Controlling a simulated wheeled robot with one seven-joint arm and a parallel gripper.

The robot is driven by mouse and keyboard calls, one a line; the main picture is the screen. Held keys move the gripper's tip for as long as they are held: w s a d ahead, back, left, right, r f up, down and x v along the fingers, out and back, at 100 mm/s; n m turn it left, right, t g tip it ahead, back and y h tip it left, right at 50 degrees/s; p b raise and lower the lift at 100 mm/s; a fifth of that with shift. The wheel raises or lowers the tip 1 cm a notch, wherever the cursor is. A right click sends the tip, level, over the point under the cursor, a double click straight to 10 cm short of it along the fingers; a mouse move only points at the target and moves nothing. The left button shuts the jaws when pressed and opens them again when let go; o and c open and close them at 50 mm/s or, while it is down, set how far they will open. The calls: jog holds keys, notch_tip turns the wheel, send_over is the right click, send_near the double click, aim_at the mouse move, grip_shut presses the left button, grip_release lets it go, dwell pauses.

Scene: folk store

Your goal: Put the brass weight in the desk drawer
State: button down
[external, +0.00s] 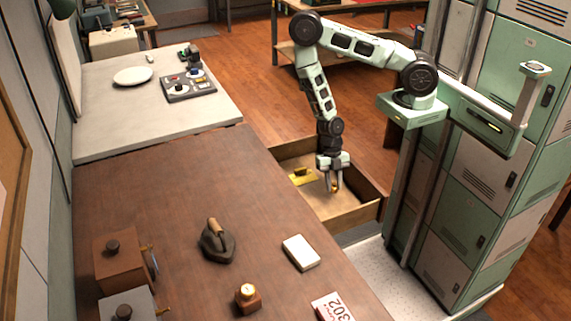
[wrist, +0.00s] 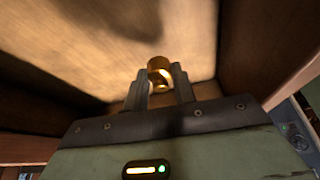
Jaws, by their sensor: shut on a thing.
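The brass weight (wrist: 159,70) shows in the wrist view as a small shiny golden piece between my fingertips. My gripper (external: 333,186) is shut on it and points down inside the open desk drawer (external: 365,211). In the wrist view my gripper (wrist: 160,84) has the drawer's bare wooden bottom (wrist: 120,45) behind it and drawer walls on both sides. I cannot tell whether the weight touches the bottom. In the external view the fingers mostly hide the weight.
A yellow brass-coloured object (external: 301,177) lies in the drawer, left of my gripper. The brown desk (external: 160,190) holds a flat iron (external: 217,243), a white box (external: 300,252), a small wooden block with a glowing top (external: 248,297) and a 302 card (external: 332,307). Green lockers (external: 470,160) stand right.

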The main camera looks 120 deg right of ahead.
aim_at(333, 191)
jog(key=shift+f, duration=2)
jog(key=shift+f, duration=0.1)
jog(key=c, duration=1.1)
grip_release()
jog(key=shift+c, duration=0.2)
